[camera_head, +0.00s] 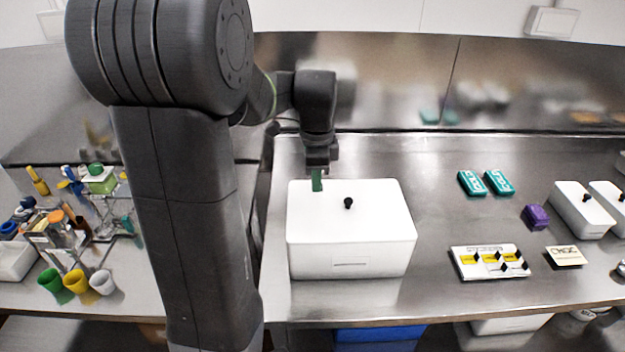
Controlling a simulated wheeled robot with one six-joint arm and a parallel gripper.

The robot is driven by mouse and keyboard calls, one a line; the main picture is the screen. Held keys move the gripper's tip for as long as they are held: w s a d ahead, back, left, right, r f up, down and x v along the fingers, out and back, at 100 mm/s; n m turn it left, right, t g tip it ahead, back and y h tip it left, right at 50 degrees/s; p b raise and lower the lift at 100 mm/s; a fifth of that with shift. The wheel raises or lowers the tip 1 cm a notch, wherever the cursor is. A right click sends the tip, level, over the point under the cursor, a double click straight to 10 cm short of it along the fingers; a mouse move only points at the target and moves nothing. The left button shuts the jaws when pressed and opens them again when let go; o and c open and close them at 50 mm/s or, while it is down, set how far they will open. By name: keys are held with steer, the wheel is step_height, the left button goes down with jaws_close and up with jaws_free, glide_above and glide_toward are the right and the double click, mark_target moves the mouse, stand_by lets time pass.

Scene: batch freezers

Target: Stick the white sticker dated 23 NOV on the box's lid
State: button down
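The white box (352,262) stands on the steel counter, with its white lid (375,215) on it and a black knob near the lid's middle. My gripper (318,178) points down over the lid's back left part. A narrow green piece shows at its tip; I cannot tell whether it is a finger or something held, nor whether it touches the lid. The sticker board (465,252) lies right of the box, with yellow labels and black tabs. I cannot make out a white sticker dated 23 NOV or read any date.
Two teal packs (471,183) and a purple block (537,217) lie on the right. A card reading CHOC (565,256) lies beside the board. Smaller white boxes (580,212) stand at the far right. Coloured cups (76,281) and a rack fill the left.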

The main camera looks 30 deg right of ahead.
mark_target(316, 213)
steer(key=shift+f+b, duration=2.45)
steer(key=shift+f, duration=0.75)
steer(key=shift+f, duration=0.35)
steer(key=c, duration=2.1)
jaws_free()
steer(key=o, duration=1.1)
steer(key=shift+c, duration=0.2)
steer(key=shift+r+p, duration=2.85)
steer(key=shift+r, duration=0.7)
steer(key=shift+f, duration=0.1)
step_height(316, 213, down, 7)
steer(key=b, duration=0.5)
steer(key=shift+r+b, duration=0.2)
steer(key=shift+b, duration=0.2)
